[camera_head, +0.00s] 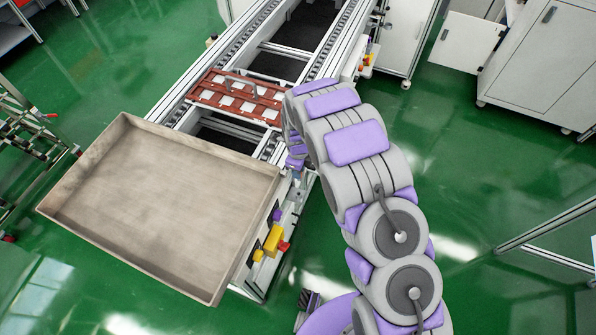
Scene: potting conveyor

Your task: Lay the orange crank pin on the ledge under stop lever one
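A yellow lever-like part (273,240) is on the near end of the conveyor's right side, with a small orange-red piece (285,247) at its lower right. A small orange-yellow piece (258,255) sits at its lower left. I cannot tell which of these is the crank pin or stop lever one, and no ledge is clear. A second cluster of small yellow and red parts (368,58) is farther up the conveyor's right side. My arm reaches to the conveyor's right edge. My gripper (295,176) is small and mostly hidden behind the arm there, so its fingers and any held thing are unclear.
A large empty grey-beige tray (160,205) covers the conveyor's near end. A red-brown pallet with white squares and a handle (236,96) lies across the conveyor (300,60). White cabinets (545,60) stand at the back right.

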